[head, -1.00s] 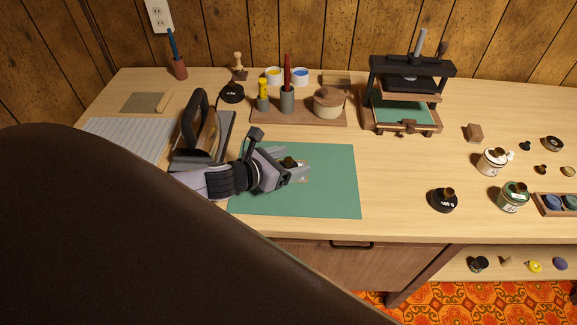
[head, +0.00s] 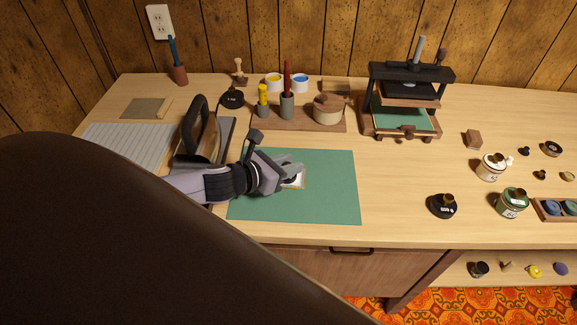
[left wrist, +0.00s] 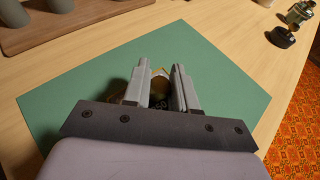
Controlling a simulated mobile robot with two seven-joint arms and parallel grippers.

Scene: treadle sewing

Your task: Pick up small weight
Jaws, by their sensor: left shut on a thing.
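My left gripper (head: 292,166) is over the green mat (head: 330,205) in the head view, with its fingers shut on the small weight. In the left wrist view the fingers (left wrist: 160,70) stand on either side of the small weight (left wrist: 158,98), a dark piece with faint pale marking. Most of it is hidden by the fingers and the wrist plate, and the head view does not show it clearly. My right gripper is out of view.
A flat iron with a black handle (head: 194,125) stands close left of my gripper. Behind are a wooden tray (head: 260,122) with cups and a small press (head: 410,75). A black knobbed weight (head: 443,207) and jars (head: 512,203) stand right. The mat's right half is clear.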

